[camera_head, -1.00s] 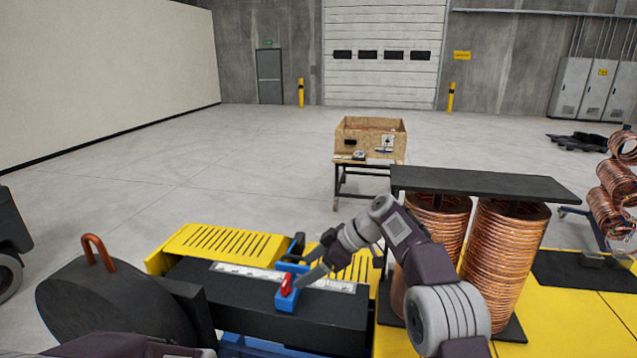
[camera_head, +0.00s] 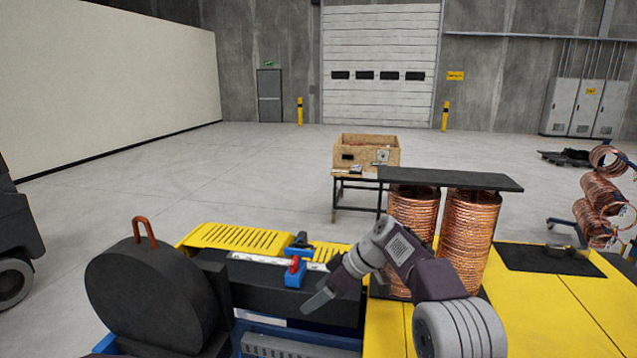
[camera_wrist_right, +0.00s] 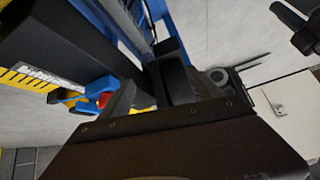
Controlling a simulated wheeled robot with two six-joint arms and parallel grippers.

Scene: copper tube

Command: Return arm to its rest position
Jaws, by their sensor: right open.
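My right arm enters the head view from the lower right. Its gripper (camera_head: 320,298) hangs in front of the black machine bed, to the right of and below the blue block with the red handle (camera_head: 294,270). It appears apart from the block. The gripper is open with nothing visible in it. In the right wrist view, dark gripper parts fill the lower middle, and the red handle (camera_wrist_right: 104,100) shows on the left. My left gripper is not in view.
A black wheel-shaped part with a copper hook (camera_head: 145,232) stands at the left. Copper coils (camera_head: 468,240) stand at the right under a black plate (camera_head: 450,179). A wooden crate (camera_head: 350,154) is on a stand behind. Grey floor is clear beyond.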

